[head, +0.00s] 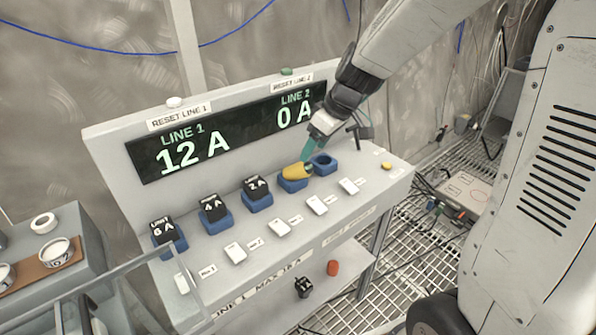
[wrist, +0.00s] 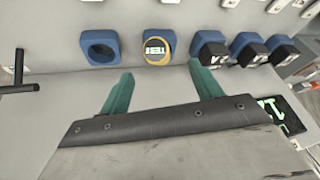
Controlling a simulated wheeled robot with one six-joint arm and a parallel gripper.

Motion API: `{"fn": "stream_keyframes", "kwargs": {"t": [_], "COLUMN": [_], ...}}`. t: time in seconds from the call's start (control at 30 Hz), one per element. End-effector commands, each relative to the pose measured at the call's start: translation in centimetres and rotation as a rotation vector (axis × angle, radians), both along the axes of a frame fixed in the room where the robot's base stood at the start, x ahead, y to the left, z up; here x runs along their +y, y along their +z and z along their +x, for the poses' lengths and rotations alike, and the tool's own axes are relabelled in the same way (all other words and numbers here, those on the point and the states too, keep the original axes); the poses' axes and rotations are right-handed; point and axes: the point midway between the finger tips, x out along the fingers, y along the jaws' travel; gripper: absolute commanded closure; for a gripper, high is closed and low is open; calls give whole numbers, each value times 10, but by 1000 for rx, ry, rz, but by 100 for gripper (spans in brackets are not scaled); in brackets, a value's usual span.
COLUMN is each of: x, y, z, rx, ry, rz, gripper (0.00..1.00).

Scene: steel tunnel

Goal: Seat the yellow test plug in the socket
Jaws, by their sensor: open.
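The yellow test plug (head: 297,171) is at the fourth blue socket (head: 291,186) from the left in the head view. In the wrist view the plug (wrist: 157,58) shows a dark face marked TEST, with blue socket around it. I cannot tell how deep it sits. My gripper (head: 308,153) is just above and behind the plug in the head view. In the wrist view my gripper (wrist: 160,70) has its green fingers spread, empty, one toward each side of the plug and apart from it. An empty blue socket (head: 325,160) is right beside it.
Black plugs (head: 213,207) fill three blue sockets to the left. White switches (head: 316,205) line the panel's front. The display (head: 230,125) reads LINE 1 12 A, LINE 2 0 A. A black T-handle (head: 360,128) stands near my gripper. A red cylinder (head: 333,268) is on the lower shelf.

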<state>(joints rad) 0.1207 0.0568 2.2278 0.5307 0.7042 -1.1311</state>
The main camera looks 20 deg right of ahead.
Motion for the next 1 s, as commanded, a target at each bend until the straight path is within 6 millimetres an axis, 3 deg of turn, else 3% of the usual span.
{"fn": "stream_keyframes", "kwargs": {"t": [0.6, 0.9, 0.93, 1.0], "x": [18, 19, 19, 19], "y": [-72, -77, -77, -77], "z": [20, 22, 22, 22], "rx": [-4, -7, -7, -7], "ry": [13, 10, 10, 10], "rz": [-1, -2, -2, -2], "gripper": [36, 36, 38, 58]}}
